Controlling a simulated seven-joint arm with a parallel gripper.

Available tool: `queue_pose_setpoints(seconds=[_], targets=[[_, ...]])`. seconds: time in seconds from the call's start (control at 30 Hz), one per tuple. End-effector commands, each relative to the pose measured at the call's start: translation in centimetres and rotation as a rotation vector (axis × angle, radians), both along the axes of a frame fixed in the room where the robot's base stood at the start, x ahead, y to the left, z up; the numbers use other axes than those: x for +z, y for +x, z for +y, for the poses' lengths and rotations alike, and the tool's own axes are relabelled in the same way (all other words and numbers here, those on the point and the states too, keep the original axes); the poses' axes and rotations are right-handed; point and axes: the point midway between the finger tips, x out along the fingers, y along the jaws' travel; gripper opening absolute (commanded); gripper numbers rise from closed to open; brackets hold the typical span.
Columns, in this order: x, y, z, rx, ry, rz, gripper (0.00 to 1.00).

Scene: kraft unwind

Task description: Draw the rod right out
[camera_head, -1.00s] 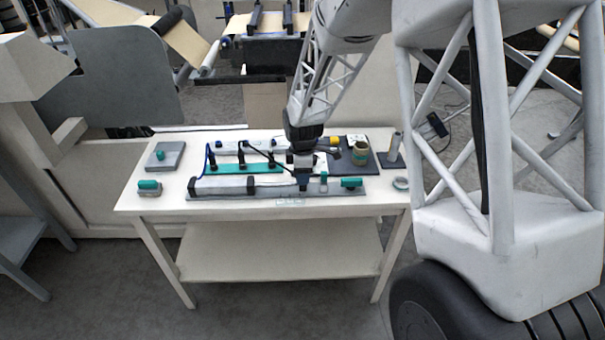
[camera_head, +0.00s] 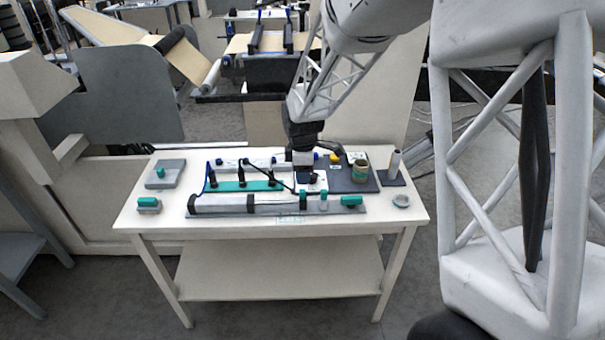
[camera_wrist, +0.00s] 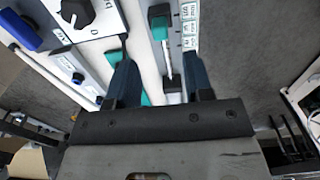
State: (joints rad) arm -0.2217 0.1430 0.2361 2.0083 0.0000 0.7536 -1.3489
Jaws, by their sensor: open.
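A grey cylinder assembly (camera_head: 220,203) with dark collars lies along the front of the white table in the head view. A green handle (camera_head: 351,200) stands at its right end. In the wrist view a thin pale rod (camera_wrist: 167,62) runs between a green handle (camera_wrist: 160,15) and a dark block (camera_wrist: 173,97). I cannot tell whether this is the task's rod. My gripper (camera_wrist: 160,62) is open above the bench, its dark blue fingers on either side of that rod in the picture and no contact visible. In the head view my gripper (camera_head: 304,180) hides part of the fixture.
Behind the cylinder are a green strip (camera_head: 245,186) with black uprights and blue hoses. A dark plate (camera_head: 348,183) bearing a canister (camera_head: 360,170) and a post (camera_head: 395,163) stand at the right. A grey block (camera_head: 165,174) and a green-topped piece (camera_head: 149,204) lie left.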

Motion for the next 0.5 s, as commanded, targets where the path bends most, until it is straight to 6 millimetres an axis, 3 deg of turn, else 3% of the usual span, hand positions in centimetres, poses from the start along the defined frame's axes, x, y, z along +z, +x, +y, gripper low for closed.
queue_pose_setpoints(seconds=[0.07,0.33,0.5], targets=[[0.0,0.0,0.0,0.0,0.0,0.0,0.44],[0.2,0.0,1.2,0.007,-0.03,0.012,0.02],[0.8,0.0,3.5,0.015,-0.1,0.032,0.0]])
